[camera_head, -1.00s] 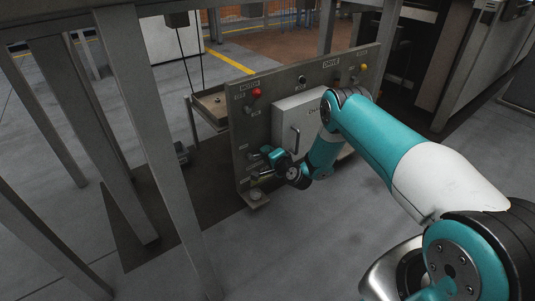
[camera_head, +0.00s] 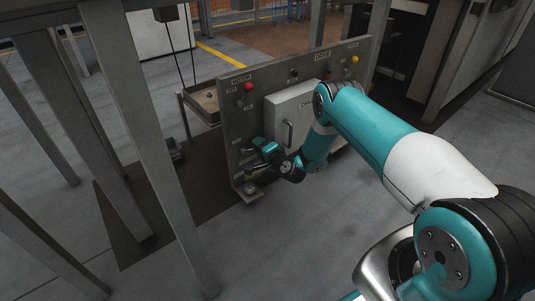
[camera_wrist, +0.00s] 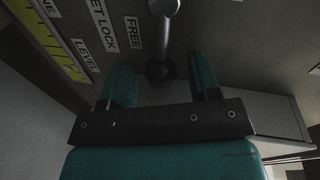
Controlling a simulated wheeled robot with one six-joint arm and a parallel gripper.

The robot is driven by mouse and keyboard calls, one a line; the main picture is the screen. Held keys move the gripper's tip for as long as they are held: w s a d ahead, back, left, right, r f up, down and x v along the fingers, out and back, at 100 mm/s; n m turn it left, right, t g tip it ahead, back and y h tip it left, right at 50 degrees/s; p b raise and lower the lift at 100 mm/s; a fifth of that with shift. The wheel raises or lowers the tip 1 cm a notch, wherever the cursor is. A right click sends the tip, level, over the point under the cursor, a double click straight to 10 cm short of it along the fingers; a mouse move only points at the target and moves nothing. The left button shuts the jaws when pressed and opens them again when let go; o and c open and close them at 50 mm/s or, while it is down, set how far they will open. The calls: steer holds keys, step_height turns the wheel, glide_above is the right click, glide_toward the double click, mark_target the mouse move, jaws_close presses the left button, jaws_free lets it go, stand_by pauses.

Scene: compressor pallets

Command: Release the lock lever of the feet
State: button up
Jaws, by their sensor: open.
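The lock lever (camera_wrist: 165,32) shows in the wrist view as a grey rod with a rounded end and a dark round base below it. It stands beside the labels "FREE" (camera_wrist: 133,33) and "…ET LOCK" (camera_wrist: 103,27). My gripper (camera_wrist: 162,72) is open, with one teal finger on each side of the lever. I cannot tell whether either finger touches it. In the head view my gripper (camera_head: 262,152) is at the lower left of the upright grey panel (camera_head: 232,125). There the lever is too small and covered to make out.
The panel carries a red button (camera_head: 249,87), a yellow button (camera_head: 355,59) and a light box with a handle (camera_head: 288,133). A small foot plate (camera_head: 250,191) juts out at its lower left. Grey posts (camera_head: 150,130) stand to the left. The floor in front is clear.

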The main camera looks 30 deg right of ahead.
steer(key=p+v, duration=1.7)
steer(key=p, duration=0.3)
steer(key=shift+s, duration=0.1)
steer(key=shift+a, duration=0.1)
